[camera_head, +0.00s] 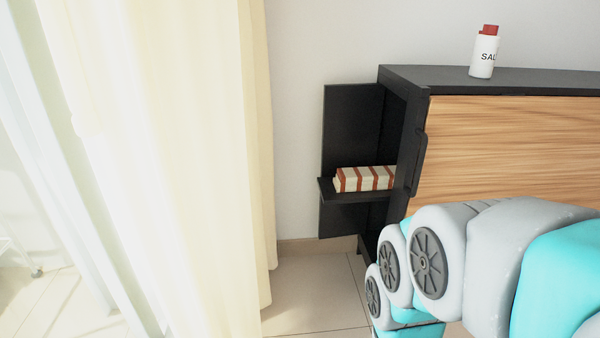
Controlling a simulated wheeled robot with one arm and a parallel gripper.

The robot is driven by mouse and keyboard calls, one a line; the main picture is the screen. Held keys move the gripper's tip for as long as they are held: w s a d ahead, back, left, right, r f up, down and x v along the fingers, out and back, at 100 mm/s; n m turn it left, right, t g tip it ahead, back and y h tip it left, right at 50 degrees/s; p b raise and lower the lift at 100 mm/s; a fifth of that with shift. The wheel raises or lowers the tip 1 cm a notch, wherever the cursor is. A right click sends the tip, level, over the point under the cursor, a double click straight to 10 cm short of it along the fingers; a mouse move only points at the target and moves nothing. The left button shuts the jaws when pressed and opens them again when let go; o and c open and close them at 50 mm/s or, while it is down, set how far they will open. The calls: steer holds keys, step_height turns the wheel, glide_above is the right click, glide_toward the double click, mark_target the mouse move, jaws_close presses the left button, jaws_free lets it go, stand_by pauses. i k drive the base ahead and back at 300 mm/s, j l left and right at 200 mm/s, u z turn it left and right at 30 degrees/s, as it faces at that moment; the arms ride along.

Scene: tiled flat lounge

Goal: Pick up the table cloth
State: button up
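A folded cloth (364,179) with red-brown and cream stripes, which looks like the table cloth, lies on a small black side shelf of a cabinet. Its right end is partly hidden behind the cabinet's edge. My arm comes in from the lower right, in front of the cabinet and below the cloth. The end of my arm runs down past the bottom edge of the picture, so my gripper does not show. I see no contact between my arm and the cloth.
The cabinet (510,150) has a wood front, a black handle and a black top. A white salt shaker (484,57) with a red cap stands on top. A cream curtain (170,150) hangs at the left. Bare tiled floor (310,290) lies between curtain and cabinet.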

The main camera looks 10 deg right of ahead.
mark_target(372, 178)
steer(key=i+l+u, duration=0.25)
steer(key=i+l, duration=0.15)
steer(key=i+l+u, duration=0.3)
steer(key=l, duration=0.2)
